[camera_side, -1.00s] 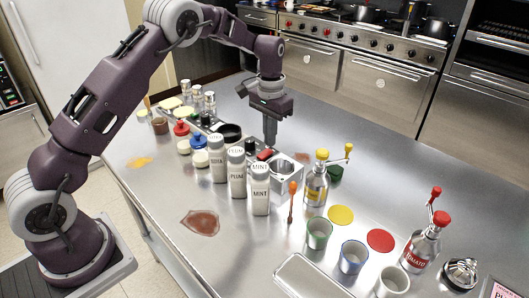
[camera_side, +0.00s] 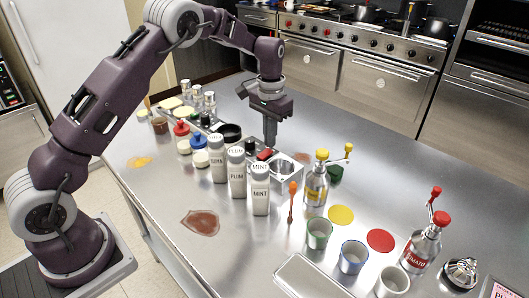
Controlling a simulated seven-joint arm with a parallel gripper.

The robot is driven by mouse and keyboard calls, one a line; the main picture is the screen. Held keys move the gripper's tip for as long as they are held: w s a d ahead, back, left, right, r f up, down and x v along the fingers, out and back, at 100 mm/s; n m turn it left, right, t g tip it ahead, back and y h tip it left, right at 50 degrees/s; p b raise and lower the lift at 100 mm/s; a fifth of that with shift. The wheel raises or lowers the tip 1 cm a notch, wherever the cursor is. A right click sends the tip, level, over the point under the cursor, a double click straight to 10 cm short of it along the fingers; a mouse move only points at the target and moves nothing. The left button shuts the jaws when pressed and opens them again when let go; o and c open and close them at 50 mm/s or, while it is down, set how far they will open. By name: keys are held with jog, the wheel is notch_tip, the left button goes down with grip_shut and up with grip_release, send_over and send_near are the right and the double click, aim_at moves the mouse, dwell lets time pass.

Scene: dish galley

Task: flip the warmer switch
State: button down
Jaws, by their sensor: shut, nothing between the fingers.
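The warmer (camera_side: 297,182) is a silver metal box with a round opening, standing mid-table behind the labelled bottles. A red switch (camera_side: 264,154) shows at its left end. Its exact tilt is too small to tell. My gripper (camera_side: 270,143) points straight down just above and behind the red switch, with its fingers shut and empty. I cannot tell whether the fingertips touch the switch.
White bottles labelled PLUM (camera_side: 237,178) and MINT (camera_side: 260,190) stand close in front. A yellow-topped pump bottle (camera_side: 316,185) stands to the right.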

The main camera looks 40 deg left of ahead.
jog(key=shift+f, duration=0.85)
dwell(0.3)
jog(key=shift+r, duration=3.5)
jog(key=s+d+r+t, duration=0.2)
jog(key=s+r, duration=0.6)
jog(key=s, duration=0.1)
jog(key=s+d+r+t, duration=0.1)
jog(key=s+d+r, duration=0.2)
jog(key=s+r, duration=0.6)
jog(key=s+d+f+t, duration=0.1)
jog(key=s+f, duration=0.3)
jog(key=s, duration=1.3)
jog(key=shift+s+d+t, duration=0.2)
jog(key=shift+s+t, duration=0.2)
jog(key=shift+t, duration=0.4)
